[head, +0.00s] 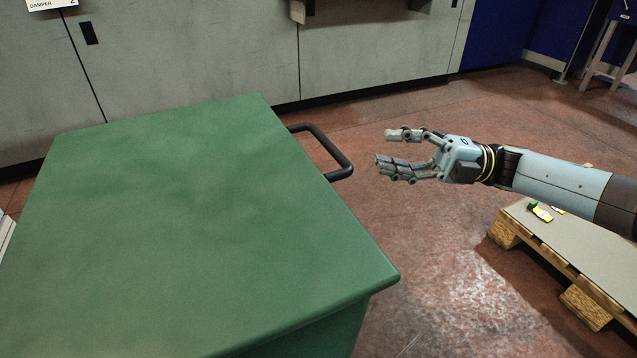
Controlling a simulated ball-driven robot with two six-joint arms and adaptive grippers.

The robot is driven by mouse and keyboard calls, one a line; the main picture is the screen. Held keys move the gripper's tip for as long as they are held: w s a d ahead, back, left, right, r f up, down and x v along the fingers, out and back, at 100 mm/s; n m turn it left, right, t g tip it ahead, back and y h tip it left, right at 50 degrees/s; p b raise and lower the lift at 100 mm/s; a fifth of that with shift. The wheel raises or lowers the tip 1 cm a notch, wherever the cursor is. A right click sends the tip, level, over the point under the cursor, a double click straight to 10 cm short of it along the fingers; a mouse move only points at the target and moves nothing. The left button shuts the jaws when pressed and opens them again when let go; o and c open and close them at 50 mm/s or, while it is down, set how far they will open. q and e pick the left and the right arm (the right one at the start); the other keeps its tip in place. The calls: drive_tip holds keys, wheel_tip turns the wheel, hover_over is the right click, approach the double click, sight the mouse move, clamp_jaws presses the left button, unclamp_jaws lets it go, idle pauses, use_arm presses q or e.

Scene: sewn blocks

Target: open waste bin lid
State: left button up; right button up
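The green waste bin lid (210,210) fills the left and middle of the head view and lies flat and closed on the bin (330,332). A dark bar handle (341,152) sticks out from the lid's right edge, toward the far side. My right gripper (382,147) is just to the right of the handle, apart from it. Its fingers are spread open, point left and hold nothing. My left gripper is not in the view.
A wooden pallet (585,282) with a grey top stands at the lower right under my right arm, with small yellow and green items (541,211) on it. Grey cabinets (200,60) line the back. The reddish floor (430,260) between bin and pallet is clear.

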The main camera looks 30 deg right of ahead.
sight(334, 147)
drive_tip(key=x, duration=1)
drive_tip(key=shift+w+a+f, duration=0.25)
drive_tip(key=shift+a+f, duration=0.05)
drive_tip(key=shift+f, duration=0.05)
clamp_jaws()
